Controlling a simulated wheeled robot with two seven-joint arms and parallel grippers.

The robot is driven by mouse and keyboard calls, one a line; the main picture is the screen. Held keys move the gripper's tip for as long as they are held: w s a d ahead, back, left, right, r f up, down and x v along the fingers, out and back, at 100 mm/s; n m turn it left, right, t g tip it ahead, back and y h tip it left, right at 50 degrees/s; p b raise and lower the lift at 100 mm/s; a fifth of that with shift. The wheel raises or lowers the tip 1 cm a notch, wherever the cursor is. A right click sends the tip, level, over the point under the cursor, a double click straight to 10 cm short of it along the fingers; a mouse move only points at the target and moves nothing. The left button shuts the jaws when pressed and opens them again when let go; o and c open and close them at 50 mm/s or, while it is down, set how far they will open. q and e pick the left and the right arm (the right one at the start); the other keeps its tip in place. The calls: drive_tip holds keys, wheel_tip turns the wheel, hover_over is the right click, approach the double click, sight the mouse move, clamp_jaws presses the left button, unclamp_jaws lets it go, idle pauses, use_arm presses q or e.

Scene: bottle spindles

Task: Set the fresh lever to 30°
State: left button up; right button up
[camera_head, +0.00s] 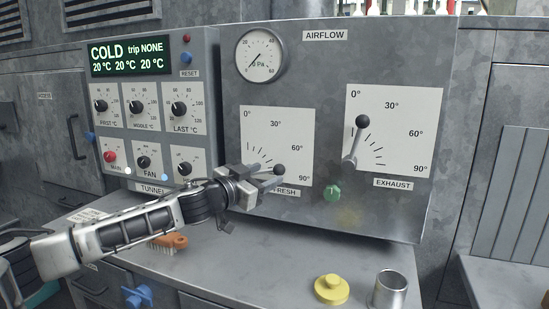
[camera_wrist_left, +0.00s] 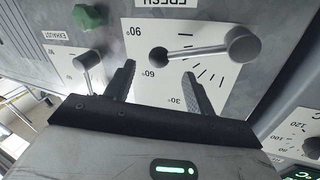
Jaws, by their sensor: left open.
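The fresh lever (camera_head: 279,169) has a black knob and a grey rod on the white FRESH dial (camera_head: 296,122). It points between the 60° and 90° marks, nearer 90°; my gripper hides its pivot in the head view. In the left wrist view, where the dial appears upside down, the lever (camera_wrist_left: 205,50) shows its round pivot and rod. My left gripper (camera_head: 268,179) is open at the knob. In the wrist view its fingertips (camera_wrist_left: 158,72) stand on either side of the knob; I cannot tell whether they touch it. My right gripper is not in view.
The exhaust lever (camera_head: 357,140) stands to the right, pointing near 0°. A green knob (camera_head: 332,191) sits between the dials. The tunnel control box (camera_head: 152,105) projects on the left.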

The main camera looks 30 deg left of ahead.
sight(274, 171)
use_arm(q)
drive_tip(key=w, duration=0.2)
drive_tip(key=w+p, duration=0.1)
drive_tip(key=w, duration=0.1)
drive_tip(key=shift+w+d, duration=0.2)
drive_tip(key=shift+w, duration=0.2)
clamp_jaws()
drive_tip(key=shift+f, duration=0.1)
